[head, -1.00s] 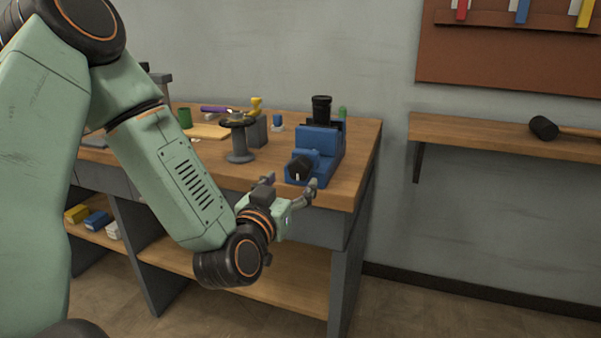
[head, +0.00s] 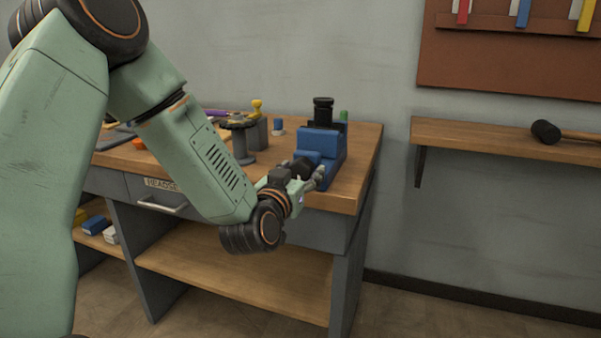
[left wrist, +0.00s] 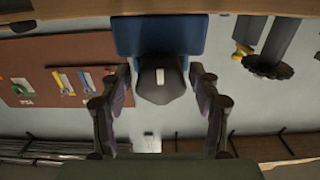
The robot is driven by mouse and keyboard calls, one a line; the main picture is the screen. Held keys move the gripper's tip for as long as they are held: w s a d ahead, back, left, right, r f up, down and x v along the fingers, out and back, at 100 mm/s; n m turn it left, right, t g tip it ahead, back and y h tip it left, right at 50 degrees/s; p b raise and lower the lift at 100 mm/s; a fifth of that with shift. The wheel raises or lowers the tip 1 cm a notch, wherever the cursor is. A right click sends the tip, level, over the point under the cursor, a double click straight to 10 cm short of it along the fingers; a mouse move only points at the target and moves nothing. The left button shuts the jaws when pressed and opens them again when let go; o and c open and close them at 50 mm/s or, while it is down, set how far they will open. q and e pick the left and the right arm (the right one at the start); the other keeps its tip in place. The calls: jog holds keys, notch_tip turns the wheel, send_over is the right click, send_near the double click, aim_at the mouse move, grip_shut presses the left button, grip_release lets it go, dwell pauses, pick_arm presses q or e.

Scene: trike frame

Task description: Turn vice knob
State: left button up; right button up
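The blue vice (head: 318,142) stands on the workbench (head: 362,150) near its front right corner. Its black knob (head: 303,166) faces the front and is partly hidden by my gripper in the head view. In the left wrist view the knob (left wrist: 160,82) is dark with a pale mark on its face, in front of the blue vice body (left wrist: 160,35). My left gripper (head: 306,178) is open, with one finger on either side of the knob. In the left wrist view the gripper (left wrist: 160,95) shows gaps between both fingers and the knob. My right gripper is not in view.
A grey round-topped stand (head: 240,140) stands left of the vice, with a yellow-topped item (head: 257,107) behind it. A black cylinder (head: 323,111) stands at the vice's back. A mallet (head: 546,132) lies on the wall shelf (head: 480,140) at right. Space in front of the bench is clear.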

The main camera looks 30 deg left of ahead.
pick_arm(q)
jog(key=c, duration=0.9)
jog(key=shift+o, duration=0.2)
jog(key=shift+n, duration=0.4)
jog(key=n, duration=0.3)
jog(key=shift+n, duration=0.4)
jog(key=n+b, duration=0.1)
jog(key=n, duration=0.3)
jog(key=shift+n, duration=0.3)
jog(key=n+b, duration=0.1)
jog(key=n, duration=0.5)
jog(key=shift+f+b, duration=0.1)
jog(key=shift+b, duration=0.3)
jog(key=n+b, duration=0.2)
jog(key=n, duration=0.4)
jog(key=shift+n, duration=0.3)
